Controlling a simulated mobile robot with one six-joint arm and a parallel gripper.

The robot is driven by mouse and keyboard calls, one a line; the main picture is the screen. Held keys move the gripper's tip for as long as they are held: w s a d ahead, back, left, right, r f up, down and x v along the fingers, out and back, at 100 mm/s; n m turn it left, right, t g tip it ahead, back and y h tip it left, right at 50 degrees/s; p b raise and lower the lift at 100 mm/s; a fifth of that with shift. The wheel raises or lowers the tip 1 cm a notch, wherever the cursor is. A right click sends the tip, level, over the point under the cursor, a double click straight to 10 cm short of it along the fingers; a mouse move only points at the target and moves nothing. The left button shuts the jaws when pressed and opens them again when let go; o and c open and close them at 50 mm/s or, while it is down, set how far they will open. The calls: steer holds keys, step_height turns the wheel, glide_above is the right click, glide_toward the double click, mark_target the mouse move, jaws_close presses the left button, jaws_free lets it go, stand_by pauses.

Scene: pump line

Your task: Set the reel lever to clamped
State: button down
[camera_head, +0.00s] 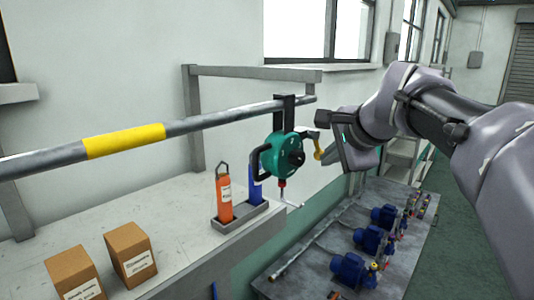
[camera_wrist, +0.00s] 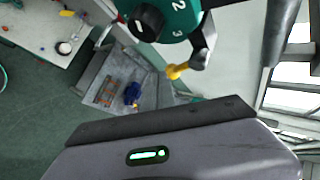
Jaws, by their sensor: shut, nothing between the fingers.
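The hose reel (camera_head: 280,156) is a teal drum with a dark knob, hung from an overhead pipe. In the wrist view the reel (camera_wrist: 178,16) shows the numbers 2 and 3. Its lever, with a yellow end (camera_head: 319,150), is on the reel's right side and slants downward. The yellow end also shows in the wrist view (camera_wrist: 177,71). My gripper (camera_head: 342,156) is close to the right of the yellow end, shut and empty. In the wrist view its body (camera_wrist: 165,150) fills the bottom; whether it touches the lever cannot be told.
The pipe (camera_head: 215,121) with a yellow band crosses above the counter. Two cardboard boxes (camera_head: 130,255) stand at the lower left. Blue pumps (camera_head: 353,271) line a lower bench.

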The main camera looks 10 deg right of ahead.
steer(key=t+h+b, duration=0.1)
steer(key=b, duration=0.3)
steer(key=w+d+n+t+h+b, duration=0.1)
steer(key=b, duration=0.2)
steer(key=n+t+b, duration=0.1)
steer(key=b, duration=0.3)
steer(key=shift+w+d+r+h+b, duration=0.3)
steer(key=shift+w+r+h+b, duration=0.05)
steer(key=shift+w+r+h, duration=0.05)
steer(key=shift+d, duration=0.1)
stand_by(1.0)
